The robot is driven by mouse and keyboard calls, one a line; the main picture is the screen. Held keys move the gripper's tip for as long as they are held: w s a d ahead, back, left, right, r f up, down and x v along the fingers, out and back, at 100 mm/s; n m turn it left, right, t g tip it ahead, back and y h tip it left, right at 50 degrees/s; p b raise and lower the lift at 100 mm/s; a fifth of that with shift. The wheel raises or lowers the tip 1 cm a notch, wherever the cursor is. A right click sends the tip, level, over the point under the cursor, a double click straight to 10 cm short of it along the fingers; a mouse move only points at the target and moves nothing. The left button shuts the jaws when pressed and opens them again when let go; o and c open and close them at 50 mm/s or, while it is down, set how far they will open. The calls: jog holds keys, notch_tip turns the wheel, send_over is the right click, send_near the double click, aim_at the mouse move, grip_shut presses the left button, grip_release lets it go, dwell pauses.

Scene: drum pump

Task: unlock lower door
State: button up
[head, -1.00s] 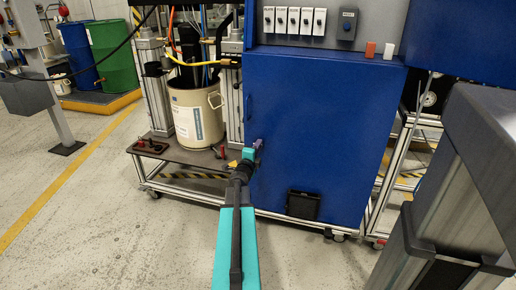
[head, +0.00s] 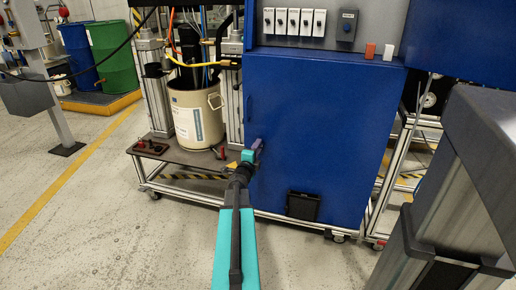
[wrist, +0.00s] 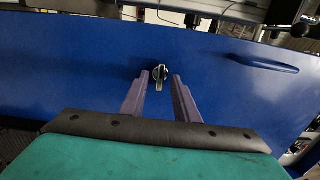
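The blue lower cabinet door (head: 325,135) fills the middle of the head view and most of the wrist view. A small metallic lock knob (wrist: 160,72) is on the door in the wrist view, between and just beyond the fingertips. In the head view my gripper hides it. My gripper (head: 256,147) is at the door's left side. In the wrist view its two purple fingers (wrist: 161,82) are apart, one on each side of the knob, with a gap showing. I cannot tell how deep the knob sits between them. A blue door handle (wrist: 264,63) is at the right in the wrist view.
A white bucket (head: 196,118) stands on a wheeled frame left of the cabinet. A black vent (head: 302,205) sits low on the door. A grey structure (head: 460,190) is at the right. The floor (head: 120,230) at front left is clear.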

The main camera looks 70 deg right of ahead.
jog(key=a+p, duration=0.4)
jog(key=a, duration=0.6)
jog(key=shift+s+a, duration=0.3)
jog(key=shift+a, duration=0.05)
jog(key=a+p, duration=0.1)
jog(key=p, duration=0.3)
jog(key=shift+a+r+p, duration=0.1)
jog(key=shift+a+p, duration=0.1)
jog(key=shift+p, duration=0.1)
jog(key=shift+s+a+p, duration=0.1)
jog(key=shift+a+p, duration=0.35)
jog(key=shift+p, duration=0.45)
